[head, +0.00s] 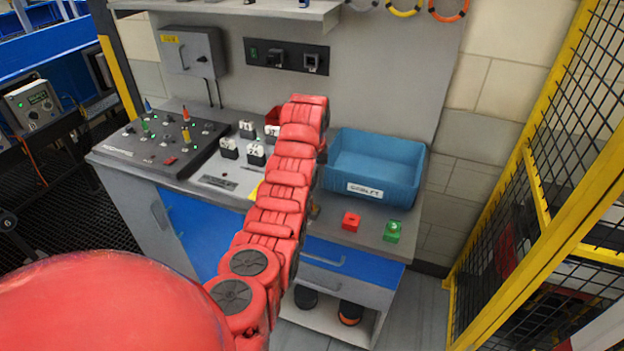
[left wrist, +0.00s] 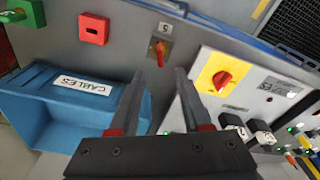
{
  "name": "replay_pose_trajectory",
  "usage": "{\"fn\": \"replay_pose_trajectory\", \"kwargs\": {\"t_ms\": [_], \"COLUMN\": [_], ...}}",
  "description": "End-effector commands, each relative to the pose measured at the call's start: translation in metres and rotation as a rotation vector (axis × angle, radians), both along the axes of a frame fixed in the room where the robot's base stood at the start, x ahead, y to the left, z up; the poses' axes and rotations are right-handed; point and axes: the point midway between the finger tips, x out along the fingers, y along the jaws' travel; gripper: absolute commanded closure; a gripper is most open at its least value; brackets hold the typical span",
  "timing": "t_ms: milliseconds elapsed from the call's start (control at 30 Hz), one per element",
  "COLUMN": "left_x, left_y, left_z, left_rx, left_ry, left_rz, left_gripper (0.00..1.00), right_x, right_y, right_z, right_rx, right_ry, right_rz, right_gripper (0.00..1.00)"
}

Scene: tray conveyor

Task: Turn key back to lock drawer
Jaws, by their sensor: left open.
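In the left wrist view, an orange-red key (left wrist: 159,48) sits in a small grey lock plate (left wrist: 162,32) marked with a 5. My left gripper (left wrist: 160,76) is open, and its two fingertips lie on either side of the key's near end in the picture. I cannot tell whether they touch it. In the head view my red left arm reaches over the counter and hides the gripper. The blue-fronted drawer (head: 338,258) is below the counter; whether it is fully closed is unclear. My right gripper is in neither view.
A blue bin labelled CABLES (head: 375,160), a red block (head: 351,222) and a green block (head: 392,232) are on the counter's right. A yellow plate with a red rotary knob (left wrist: 222,78) is right of the key in the wrist view. A yellow mesh fence (head: 540,190) stands right.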

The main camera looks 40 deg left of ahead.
Motion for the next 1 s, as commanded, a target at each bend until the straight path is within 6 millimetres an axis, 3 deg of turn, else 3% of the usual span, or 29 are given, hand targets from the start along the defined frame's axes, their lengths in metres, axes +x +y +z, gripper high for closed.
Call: {"fn": "replay_pose_trajectory", "kwargs": {"t_ms": [133, 400, 700, 1000], "left_x": [0.001, 0.007, 0.009, 0.009], "left_y": [0.002, 0.005, 0.006, 0.006], "left_z": [-0.028, -0.068, -0.084, -0.086], "left_rx": [-0.004, -0.002, 0.000, 0.000], "left_ry": [0.007, 0.002, -0.001, -0.002], "left_rz": [0.001, -0.001, -0.001, -0.001], "left_gripper": [0.52, 0.52, 0.52, 0.52], "right_x": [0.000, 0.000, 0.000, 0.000], "right_y": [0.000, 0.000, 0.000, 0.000], "right_z": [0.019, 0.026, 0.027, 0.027], "right_rx": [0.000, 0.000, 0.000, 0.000], "right_ry": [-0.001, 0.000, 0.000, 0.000], "right_rz": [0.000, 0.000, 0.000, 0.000], "right_gripper": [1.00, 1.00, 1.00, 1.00]}}
